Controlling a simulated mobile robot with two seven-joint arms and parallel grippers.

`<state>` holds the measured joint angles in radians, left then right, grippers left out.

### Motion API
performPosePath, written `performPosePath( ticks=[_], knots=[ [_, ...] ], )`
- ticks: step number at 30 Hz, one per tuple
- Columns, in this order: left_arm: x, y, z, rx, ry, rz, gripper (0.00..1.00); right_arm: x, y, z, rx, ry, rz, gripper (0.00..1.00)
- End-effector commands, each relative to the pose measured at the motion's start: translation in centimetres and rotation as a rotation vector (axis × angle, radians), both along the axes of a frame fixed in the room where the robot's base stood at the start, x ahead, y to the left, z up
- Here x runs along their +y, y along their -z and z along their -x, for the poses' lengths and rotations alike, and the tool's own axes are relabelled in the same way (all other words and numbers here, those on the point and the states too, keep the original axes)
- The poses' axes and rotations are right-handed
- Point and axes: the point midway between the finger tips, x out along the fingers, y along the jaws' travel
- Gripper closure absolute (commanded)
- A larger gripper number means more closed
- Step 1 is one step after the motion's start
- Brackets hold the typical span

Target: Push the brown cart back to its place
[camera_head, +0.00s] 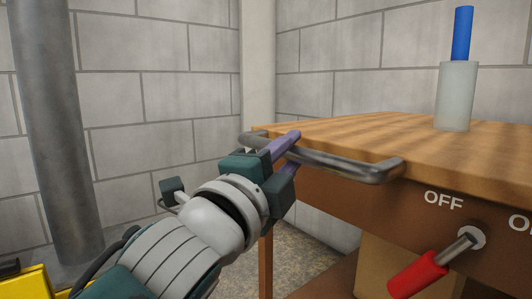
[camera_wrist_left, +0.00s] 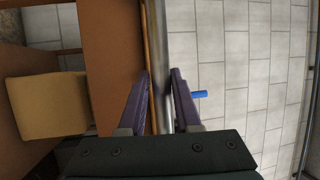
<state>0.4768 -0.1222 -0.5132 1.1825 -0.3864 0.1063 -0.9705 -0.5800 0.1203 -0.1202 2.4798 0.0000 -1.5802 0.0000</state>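The brown cart (camera_head: 445,190) stands at the right in the head view, with a wooden top and a grey metal handle (camera_head: 370,172) along its near side. Its brown panel (camera_wrist_left: 112,60) fills the left-centre of the left wrist view. My left gripper (camera_head: 290,148) is at the handle's far part, one purple finger above the bar. In the left wrist view its fingers (camera_wrist_left: 160,75) are apart, with a narrow strip running between them. The lower finger is mostly hidden in the head view, and a firm grip on the bar does not show. My right gripper is not in view.
A white cylinder (camera_head: 456,97) with a blue rod (camera_head: 462,33) stands on the cart top. A red-handled lever (camera_head: 418,273) sits beside the OFF label. A grey pipe (camera_head: 60,130) stands at the left before the block walls. Something yellow (camera_head: 25,284) is at lower left.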

Motion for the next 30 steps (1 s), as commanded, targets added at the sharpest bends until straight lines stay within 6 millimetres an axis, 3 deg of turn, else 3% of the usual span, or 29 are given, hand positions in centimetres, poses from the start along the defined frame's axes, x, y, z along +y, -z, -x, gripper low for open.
performPosePath(
  ticks=[7,17,30],
  knots=[
    [0.0,0.1,0.0,0.001,0.0,0.001,0.43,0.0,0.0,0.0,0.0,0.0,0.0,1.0],
    [0.3,-0.1,0.5,0.001,0.0,0.002,0.43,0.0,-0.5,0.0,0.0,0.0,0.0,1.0],
    [4.3,1.1,6.6,0.003,0.0,-0.001,0.43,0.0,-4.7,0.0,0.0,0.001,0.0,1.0]
  ],
)
